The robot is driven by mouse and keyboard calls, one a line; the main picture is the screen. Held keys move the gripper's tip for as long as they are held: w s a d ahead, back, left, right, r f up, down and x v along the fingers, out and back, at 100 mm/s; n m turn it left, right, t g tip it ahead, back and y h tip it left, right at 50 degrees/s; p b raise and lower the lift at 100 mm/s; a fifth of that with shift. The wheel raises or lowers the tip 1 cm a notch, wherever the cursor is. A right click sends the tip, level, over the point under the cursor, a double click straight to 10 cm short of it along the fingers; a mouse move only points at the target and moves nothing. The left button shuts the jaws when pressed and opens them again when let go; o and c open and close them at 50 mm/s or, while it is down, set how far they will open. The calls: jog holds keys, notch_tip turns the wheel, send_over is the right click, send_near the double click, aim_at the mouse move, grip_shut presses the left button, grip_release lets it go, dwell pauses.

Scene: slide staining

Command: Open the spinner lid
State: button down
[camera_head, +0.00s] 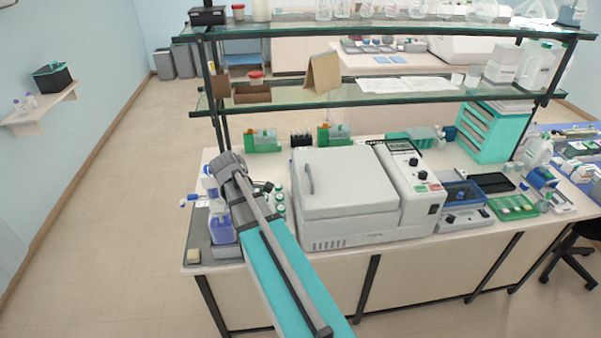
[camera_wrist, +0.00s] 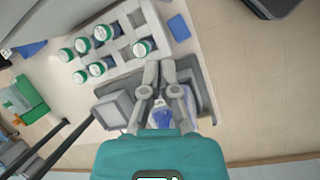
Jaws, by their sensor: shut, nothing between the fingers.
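The spinner (camera_head: 345,225) is a white box on the bench, and its flat lid (camera_head: 348,180) is closed. A curved handle (camera_head: 309,179) stands at the lid's left side. A grey control panel with knobs (camera_head: 408,175) adjoins it on the right. My arm reaches up to the left of the spinner, apart from the lid handle. My gripper (camera_wrist: 160,72) shows in the wrist view with its fingers together and empty, above a grey tray area. In the head view the fingers cannot be made out behind my arm's end.
A rack of green-capped bottles (camera_wrist: 102,33) lies close to my gripper, left of the spinner. A blue-liquid bottle (camera_head: 222,228) stands on a grey tray (camera_head: 197,235). Glass shelves (camera_head: 400,95) hang above the bench's back. A blue-topped device (camera_head: 462,192) stands right of the spinner.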

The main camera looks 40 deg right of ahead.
aim_at(304, 188)
jog(key=w+d+r+n+g+h+p, duration=0.1)
jog(key=d+r+n+p, duration=0.3)
jog(key=d+r, duration=0.5)
jog(key=d+g+h+p, duration=0.1)
jog(key=d, duration=0.3)
jog(key=shift+w+n, duration=0.3)
jog(key=shift+w, duration=0.1)
jog(key=shift+f, duration=0.2)
jog(key=shift+b+x, duration=4)
jog(key=shift+x, duration=0.9)
jog(key=shift+s+d+r, duration=0.1)
jog(key=shift+r, duration=0.05)
jog(key=shift+a, duration=0.3)
jog(key=shift+d+r+p, duration=0.25)
jog(key=shift+d+p, duration=0.05)
jog(key=shift+d, duration=0.05)
jog(key=shift+r+p, duration=0.5)
jog(key=shift+r, duration=0.05)
